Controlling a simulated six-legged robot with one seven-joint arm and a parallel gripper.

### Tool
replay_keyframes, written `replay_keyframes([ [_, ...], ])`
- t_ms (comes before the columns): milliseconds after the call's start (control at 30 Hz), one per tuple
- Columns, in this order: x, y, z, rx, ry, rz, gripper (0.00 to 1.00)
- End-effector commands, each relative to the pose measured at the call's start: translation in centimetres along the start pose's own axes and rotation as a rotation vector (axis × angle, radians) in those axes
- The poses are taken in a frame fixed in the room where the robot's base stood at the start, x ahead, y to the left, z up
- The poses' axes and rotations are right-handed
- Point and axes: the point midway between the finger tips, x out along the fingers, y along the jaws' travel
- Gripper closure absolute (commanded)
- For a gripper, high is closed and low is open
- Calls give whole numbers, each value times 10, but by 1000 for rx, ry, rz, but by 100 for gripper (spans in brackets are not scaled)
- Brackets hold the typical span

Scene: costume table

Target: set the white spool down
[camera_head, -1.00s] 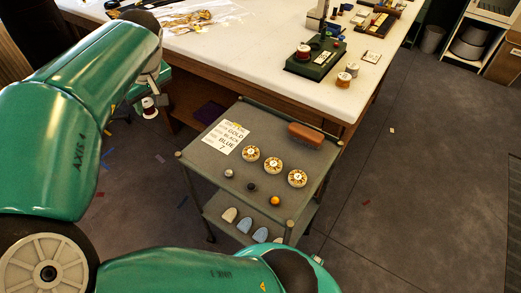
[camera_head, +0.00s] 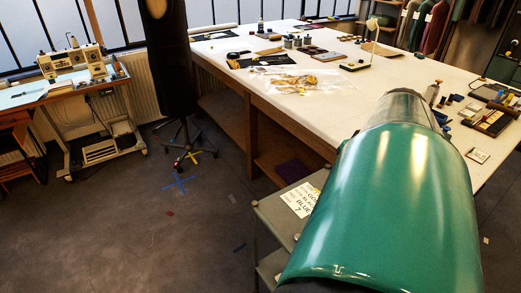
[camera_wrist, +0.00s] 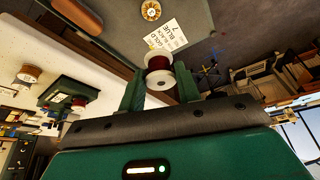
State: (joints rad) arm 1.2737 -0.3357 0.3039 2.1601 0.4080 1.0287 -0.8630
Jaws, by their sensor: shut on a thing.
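In the wrist view, my gripper (camera_wrist: 160,76) is shut on the white spool (camera_wrist: 159,80), which has white end discs and dark red thread around its middle. The spool sits between the two green fingers, clear of the surfaces beyond it. Behind it lie a grey cart top (camera_wrist: 225,30) and a printed card (camera_wrist: 166,36). In the head view, my green arm covers the gripper, the spool and most of the cart; the card (camera_head: 299,199) shows at the cart's left edge.
A gold-coloured round piece (camera_wrist: 151,10) lies on the cart top. The long white table (camera_head: 235,50) stands behind, bearing several tools. A green stand (camera_wrist: 62,97) with a red spool is on it. A dress form (camera_head: 170,60) and sewing desk (camera_head: 70,88) stand left. The floor left is open.

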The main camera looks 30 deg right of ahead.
Motion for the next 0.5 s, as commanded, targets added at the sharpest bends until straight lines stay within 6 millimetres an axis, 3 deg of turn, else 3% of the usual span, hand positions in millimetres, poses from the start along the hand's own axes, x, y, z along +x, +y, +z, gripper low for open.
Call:
replay_keyframes([
  [500,46,60,93,72,-1,26,92],
])
